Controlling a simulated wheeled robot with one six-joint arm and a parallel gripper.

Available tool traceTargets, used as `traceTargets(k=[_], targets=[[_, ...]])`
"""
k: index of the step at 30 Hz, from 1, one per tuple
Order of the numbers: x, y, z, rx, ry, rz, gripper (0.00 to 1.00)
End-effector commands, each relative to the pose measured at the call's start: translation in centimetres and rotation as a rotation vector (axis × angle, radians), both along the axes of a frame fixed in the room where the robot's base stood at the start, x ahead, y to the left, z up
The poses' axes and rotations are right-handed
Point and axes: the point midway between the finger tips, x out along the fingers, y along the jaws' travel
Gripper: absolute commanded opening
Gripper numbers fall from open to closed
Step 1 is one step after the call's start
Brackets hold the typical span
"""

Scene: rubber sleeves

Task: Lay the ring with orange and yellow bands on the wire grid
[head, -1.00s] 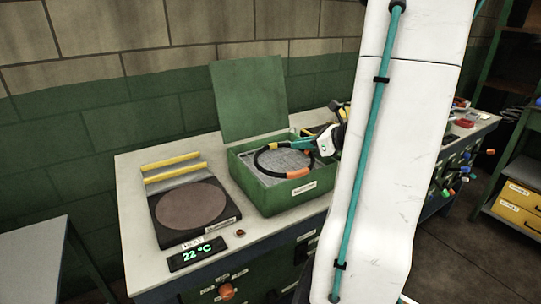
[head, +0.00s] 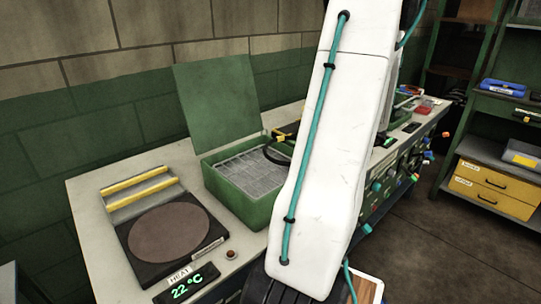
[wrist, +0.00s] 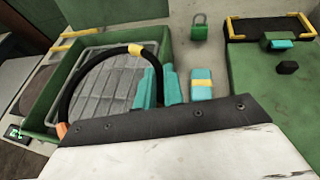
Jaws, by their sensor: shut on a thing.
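The black ring (wrist: 72,90) shows in the wrist view, with a yellow band at its far side and an orange band at lower left. My gripper (wrist: 160,86) is shut on the ring's right side with its teal fingers. The ring overlaps the open green box (wrist: 165,48), whose inside shows a grey grid (wrist: 112,98). I cannot tell whether the ring touches it. In the head view, part of the ring (head: 268,153) shows at the right of the grid (head: 250,178); my white arm hides the rest and my gripper.
A hot plate (head: 168,232) with yellow bars stands left of the box, its display (head: 186,283) reading 22 °C. The box's green lid (head: 215,105) stands open behind. The wrist view shows a teal block (wrist: 201,88) with a yellow band and a green padlock (wrist: 199,30).

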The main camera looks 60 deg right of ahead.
Motion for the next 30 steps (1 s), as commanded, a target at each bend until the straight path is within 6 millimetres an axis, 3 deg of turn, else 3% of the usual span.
traceTargets(k=[6,10,17,22,30], targets=[[4.4,3.3,-0.5,0.001,0.0,-0.002,0.0],[6.2,4.7,-0.7,0.0,0.0,-0.002,0.0],[7.9,6.0,-1.0,0.002,0.0,-0.001,0.0],[7.7,5.9,-3.9,0.005,0.001,-0.003,0.0],[7.7,5.9,-4.4,0.001,0.0,-0.001,0.0]])
